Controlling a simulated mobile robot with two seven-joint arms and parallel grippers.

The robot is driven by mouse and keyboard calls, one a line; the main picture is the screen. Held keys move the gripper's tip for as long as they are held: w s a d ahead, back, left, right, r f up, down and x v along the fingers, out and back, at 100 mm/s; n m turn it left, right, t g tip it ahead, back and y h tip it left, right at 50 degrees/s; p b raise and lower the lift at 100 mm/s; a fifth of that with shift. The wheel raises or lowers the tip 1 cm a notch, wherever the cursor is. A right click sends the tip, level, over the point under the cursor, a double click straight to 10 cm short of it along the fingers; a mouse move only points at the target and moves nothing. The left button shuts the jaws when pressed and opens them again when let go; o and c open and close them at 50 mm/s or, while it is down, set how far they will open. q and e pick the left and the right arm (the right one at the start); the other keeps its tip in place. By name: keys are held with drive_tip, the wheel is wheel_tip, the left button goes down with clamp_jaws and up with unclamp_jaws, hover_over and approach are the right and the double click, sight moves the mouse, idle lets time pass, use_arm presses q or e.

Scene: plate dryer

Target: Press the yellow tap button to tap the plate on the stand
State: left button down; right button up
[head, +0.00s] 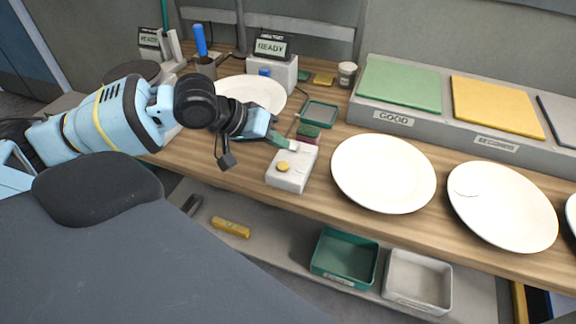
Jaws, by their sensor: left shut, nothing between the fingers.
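The yellow tap button (283,166) sits on top of a small pale box (291,178) near the table's front edge. My left gripper (291,146) is shut and empty. Its fingertips are over or beside the back part of that box, behind the yellow button and apart from it. I cannot tell whether they touch the box. A white plate (252,90) lies behind my left gripper, in front of a device reading READY (271,46). My wrist hides part of the plate, and its stand is not clearly visible. My right gripper is not in view.
White plates (383,173) (502,206) lie right of the box; one has a dark crack line. Behind them is a grey shelf with green (400,84) and yellow (497,104) pads. A small green tray (321,112) stands behind the box. Bins (345,258) sit below.

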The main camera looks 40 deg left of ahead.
sight(278, 166)
use_arm(q)
drive_tip(key=shift+f+b, duration=0.3)
drive_tip(key=shift+f, duration=1.5)
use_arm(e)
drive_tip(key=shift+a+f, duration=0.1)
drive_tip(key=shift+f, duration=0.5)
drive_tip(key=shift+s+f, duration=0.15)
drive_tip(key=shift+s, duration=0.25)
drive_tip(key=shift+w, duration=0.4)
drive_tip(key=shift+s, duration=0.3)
use_arm(q)
drive_tip(key=shift+f, duration=0.25)
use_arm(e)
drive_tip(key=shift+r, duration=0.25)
use_arm(q)
drive_tip(key=shift+f, duration=0.25)
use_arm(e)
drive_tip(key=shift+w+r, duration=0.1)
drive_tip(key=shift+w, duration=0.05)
